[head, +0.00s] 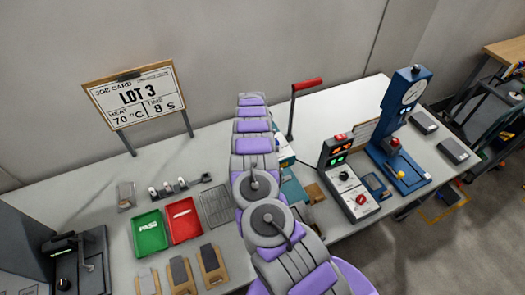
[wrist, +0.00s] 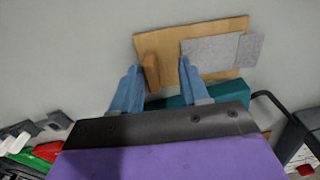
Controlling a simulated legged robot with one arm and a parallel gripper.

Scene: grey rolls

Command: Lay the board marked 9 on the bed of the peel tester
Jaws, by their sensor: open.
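In the wrist view, a wooden board (wrist: 207,36) with a grey strip (wrist: 210,52) along it lies beyond my gripper (wrist: 158,68). The strip runs past the board's right edge. A small wooden block (wrist: 151,74) stands up on the board between my blue fingers, nearer the left one. The fingers are open, with a gap at the right of the block. No number shows on this board. In the head view my arm hides the gripper and this board.
Several boards with dark strips (head: 211,266) lie at the front left, near a green tray (head: 149,233) and a red tray (head: 182,221). A grey control box (head: 347,180) stands left of the tester. A red-handled lever (head: 306,84) rises behind my arm.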

